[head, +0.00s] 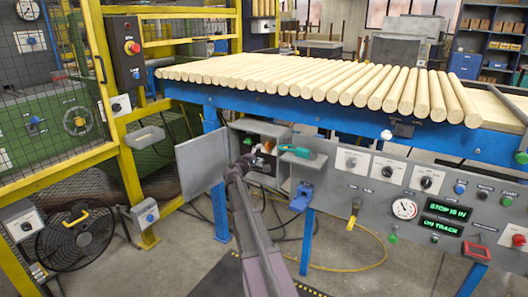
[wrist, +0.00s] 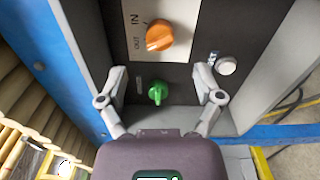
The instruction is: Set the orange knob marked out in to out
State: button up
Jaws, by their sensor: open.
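The orange knob (wrist: 160,36) sits on a white plate (wrist: 180,52) inside a grey box, at the top middle of the wrist view. The plate carries the words IN and OUT at its left side, seen turned. The knob's grip lies slanted; which word it points at I cannot tell. My gripper (wrist: 160,78) is open, its two fingers spread wide below the knob, not touching it. A green knob (wrist: 157,93) shows between the fingers. In the head view my gripper (head: 262,152) reaches into the open box, and my arm hides much of the inside.
The box's open door (head: 201,161) stands to the left. A white round button (wrist: 227,66) is right of the orange knob. A teal-handled item (head: 297,151) lies on the box's right part. Wooden rods (head: 320,78) lie above.

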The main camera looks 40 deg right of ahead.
jog(key=shift+v, duration=2.55)
jog(key=s+a+f+m+g+y, duration=0.1)
jog(key=s+a+f+m+y, duration=0.15)
jog(key=s+a+f, duration=0.35)
jog(key=s+a+f+m+g+y, duration=0.1)
jog(key=s+a+f+g+y, duration=0.2)
jog(key=a, duration=0.6)
jog(key=s+a+f+m+y, duration=0.2)
jog(key=s+a+f+y, duration=0.25)
jog(key=a+f, duration=0.2)
jog(key=s+a+f+g+y+p, duration=0.1)
jog(key=s+a+y, duration=0.2)
jog(key=s+a, duration=0.5)
jog(key=s+a+f+g+y, duration=0.15)
jog(key=s+a+y, duration=0.25)
jog(key=a, duration=0.7)
notch_tip(320, 180, up, 35)
jog(key=p, duration=3.4)
jog(key=shift+p, duration=0.3)
jog(key=shift+s, duration=0.15)
